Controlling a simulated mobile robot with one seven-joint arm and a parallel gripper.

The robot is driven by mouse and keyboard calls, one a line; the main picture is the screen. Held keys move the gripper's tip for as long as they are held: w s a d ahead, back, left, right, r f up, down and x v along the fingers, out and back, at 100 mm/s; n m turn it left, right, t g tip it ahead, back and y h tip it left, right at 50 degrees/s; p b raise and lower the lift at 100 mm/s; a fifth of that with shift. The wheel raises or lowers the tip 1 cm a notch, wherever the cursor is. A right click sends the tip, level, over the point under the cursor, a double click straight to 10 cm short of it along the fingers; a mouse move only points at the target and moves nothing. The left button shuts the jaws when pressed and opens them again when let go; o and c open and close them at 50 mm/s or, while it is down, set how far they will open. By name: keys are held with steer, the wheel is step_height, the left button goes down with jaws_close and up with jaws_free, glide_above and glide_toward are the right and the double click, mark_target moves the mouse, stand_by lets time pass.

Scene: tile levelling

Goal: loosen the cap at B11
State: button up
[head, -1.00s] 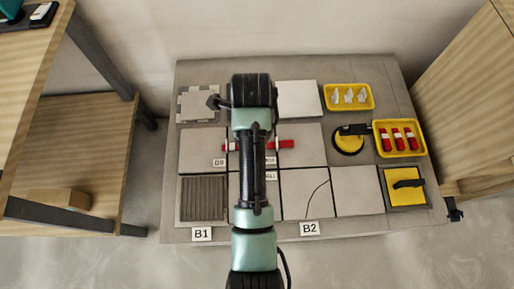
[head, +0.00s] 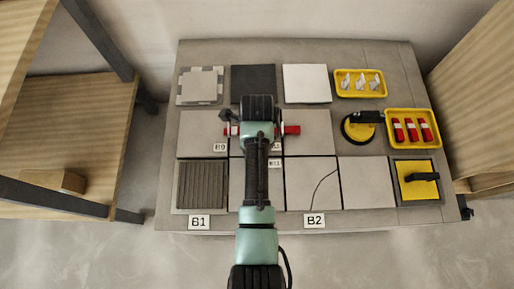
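The label B11 (head: 275,163) stands on the tiles just right of my forearm. My gripper (head: 258,130) is over this place, pointing down under my wrist. Its fingers are hidden, so neither their opening nor any contact with a cap can be seen.
Tiles cover the grey platform (head: 300,224), with a ribbed one (head: 202,184) at front left. At right are a yellow tray of white clips (head: 360,83), a yellow tray of red pieces (head: 412,128), a suction cup (head: 358,128) and a yellow float (head: 418,182). A shelf stands left.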

jaws_close()
stand_by(0.4)
